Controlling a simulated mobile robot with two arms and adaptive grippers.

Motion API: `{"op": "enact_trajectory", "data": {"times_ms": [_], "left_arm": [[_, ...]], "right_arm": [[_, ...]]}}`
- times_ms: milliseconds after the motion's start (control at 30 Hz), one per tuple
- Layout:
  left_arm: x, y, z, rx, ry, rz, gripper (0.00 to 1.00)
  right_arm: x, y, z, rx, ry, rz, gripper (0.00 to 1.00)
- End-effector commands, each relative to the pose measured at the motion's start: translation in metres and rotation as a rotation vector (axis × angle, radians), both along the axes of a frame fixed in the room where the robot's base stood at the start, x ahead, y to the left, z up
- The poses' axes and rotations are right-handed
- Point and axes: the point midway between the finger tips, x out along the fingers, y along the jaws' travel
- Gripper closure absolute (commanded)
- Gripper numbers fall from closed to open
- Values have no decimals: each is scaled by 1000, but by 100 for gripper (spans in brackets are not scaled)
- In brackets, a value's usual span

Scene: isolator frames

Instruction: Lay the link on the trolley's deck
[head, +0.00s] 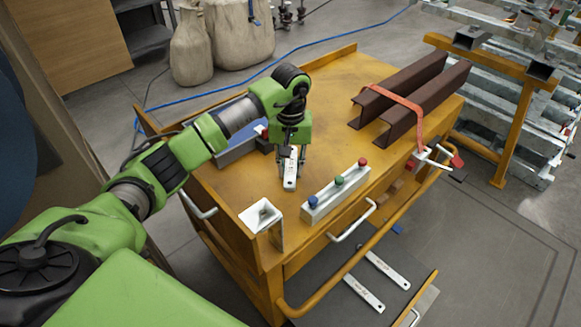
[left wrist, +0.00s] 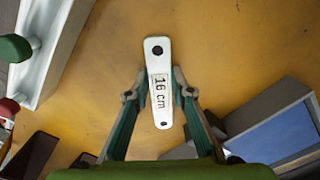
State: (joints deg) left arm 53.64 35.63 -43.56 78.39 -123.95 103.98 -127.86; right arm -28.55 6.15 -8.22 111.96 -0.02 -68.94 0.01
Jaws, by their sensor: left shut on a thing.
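The link (head: 290,172) is a flat white bar with a dark hole at each end; "16 cm" is readable on it in the left wrist view (left wrist: 159,100). My left gripper (head: 291,164) is over the trolley's yellow-orange deck (head: 235,185), shut on the link, with one finger on each side in the left wrist view (left wrist: 162,88). In the head view the link's lower end is close to the deck; I cannot tell whether it touches. Two similar white bars (head: 364,293) (head: 388,269) lie lower down at the trolley's front. My right gripper is not in view.
A white bar with blue, green and red knobs (head: 335,195) is right of the link. A grey box with blue inside (head: 237,148) is to the left. Two strapped brown channels (head: 412,97) lie at the right. A white bracket (head: 262,217) stands at the near corner.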

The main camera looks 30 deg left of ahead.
Motion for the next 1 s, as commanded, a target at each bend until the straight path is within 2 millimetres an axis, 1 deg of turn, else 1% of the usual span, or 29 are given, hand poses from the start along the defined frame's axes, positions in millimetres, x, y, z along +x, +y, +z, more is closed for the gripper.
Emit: {"op": "enact_trajectory", "data": {"times_ms": [33, 67, 100, 433, 533, 667, 700, 900, 1000], "left_arm": [[0, 0, 0, 0, 0, 0, 73], [0, 0, 0, 0, 0, 0, 65], [0, 0, 0, 0, 0, 0, 61], [0, 0, 0, 0, 0, 0, 61], [0, 0, 4, 0, -1, 0, 61], [1, 1, 27, 2, -5, 1, 61], [2, 1, 36, 0, -5, 0, 61], [1, 1, 81, 1, -5, 0, 61], [1, 0, 98, 1, -4, 1, 61]], "right_arm": [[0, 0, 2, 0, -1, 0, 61], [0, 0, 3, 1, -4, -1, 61], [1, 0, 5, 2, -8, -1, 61], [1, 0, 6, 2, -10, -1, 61], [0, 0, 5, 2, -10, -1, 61], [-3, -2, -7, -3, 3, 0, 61], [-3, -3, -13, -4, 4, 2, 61], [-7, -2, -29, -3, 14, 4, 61], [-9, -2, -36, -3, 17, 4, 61]]}}
